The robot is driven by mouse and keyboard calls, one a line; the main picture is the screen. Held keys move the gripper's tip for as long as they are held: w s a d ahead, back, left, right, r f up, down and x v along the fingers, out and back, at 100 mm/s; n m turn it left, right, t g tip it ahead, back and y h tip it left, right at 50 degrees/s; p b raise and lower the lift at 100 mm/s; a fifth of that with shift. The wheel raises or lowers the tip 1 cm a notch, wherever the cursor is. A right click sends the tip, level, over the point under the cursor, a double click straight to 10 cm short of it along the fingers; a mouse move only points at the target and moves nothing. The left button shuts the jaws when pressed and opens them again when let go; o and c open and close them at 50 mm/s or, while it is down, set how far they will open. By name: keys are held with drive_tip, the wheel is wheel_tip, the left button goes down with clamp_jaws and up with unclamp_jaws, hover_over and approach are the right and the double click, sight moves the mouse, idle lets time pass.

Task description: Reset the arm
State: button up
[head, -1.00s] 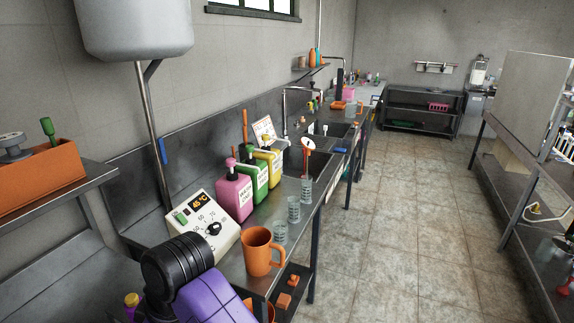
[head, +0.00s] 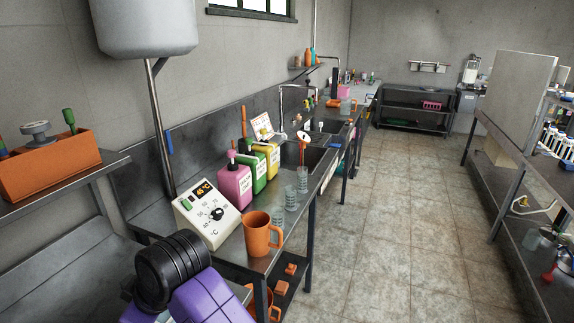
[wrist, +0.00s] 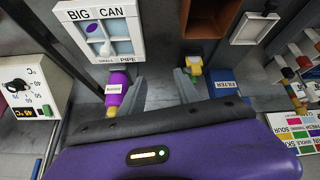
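My gripper (wrist: 159,82) shows in the wrist view with its two grey fingers apart and nothing visible between them. A purple bottle (wrist: 115,78) with a white label is beside the left finger, and a small yellow-topped item (wrist: 193,66) is beside the right finger. I cannot tell whether either touches a finger. In the head view my purple and black arm is folded at the bottom left, and the gripper itself is out of sight there.
A metal bench carries a temperature control box (head: 206,213), an orange mug (head: 262,234), a pink bottle (head: 235,186), other bottles and clear beakers (head: 291,197). An orange bin (head: 50,168) stands on the left shelf. The tiled floor (head: 390,220) on the right is clear.

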drive_tip(key=w+d+r+m+t+y, duration=0.2)
drive_tip(key=w+d+m+t+y, duration=0.15)
drive_tip(key=m+t, duration=0.2)
drive_tip(key=s+d+f+m+t+h, duration=0.1)
drive_tip(key=s+d+f+m+t, duration=0.25)
drive_tip(key=d, duration=0.85)
drive_tip(key=s+d+m+t+h, duration=0.25)
drive_tip(key=s+d+t, duration=0.3)
drive_tip(key=d, duration=0.55)
drive_tip(key=s+d+m+g+h, duration=0.1)
drive_tip(key=s+d+m+h, duration=0.1)
drive_tip(key=s+d, duration=0.8)
drive_tip(key=s+d+f+m+g+h, duration=0.1)
drive_tip(key=s+d+h, duration=0.3)
drive_tip(key=s+d, duration=0.7)
drive_tip(key=s+m, duration=0.1)
drive_tip(key=s, duration=0.6)
drive_tip(key=shift+s+d+h, duration=0.15)
drive_tip(key=shift+d+h, duration=0.05)
drive_tip(key=shift+h, duration=0.1)
